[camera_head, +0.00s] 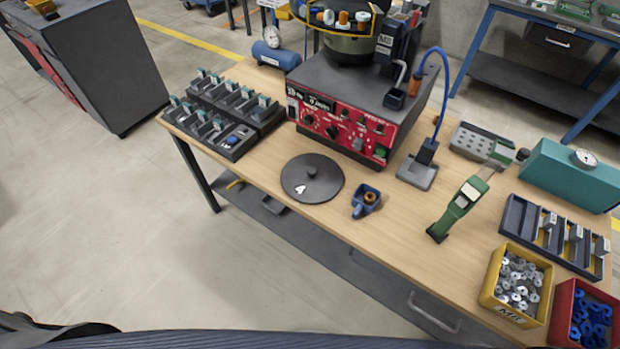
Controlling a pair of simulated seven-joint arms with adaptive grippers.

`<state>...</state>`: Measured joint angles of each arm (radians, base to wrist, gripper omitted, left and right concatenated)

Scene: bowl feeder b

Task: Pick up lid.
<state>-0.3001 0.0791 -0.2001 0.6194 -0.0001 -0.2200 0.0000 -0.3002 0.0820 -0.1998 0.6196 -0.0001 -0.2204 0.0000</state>
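The lid (312,179) is a dark grey round disc with a small knob in its middle and a white "4" mark near its left edge. It lies flat on the wooden table (270,205) near the front edge, in front of the red-fronted control box. Nothing covers it. Neither of my grippers shows in the head view, so their state is hidden.
The bowl feeder's control box (340,125) is behind the lid. Black racks (222,122) stand left. Yellow (495,302) and red (563,315) bins are front right.

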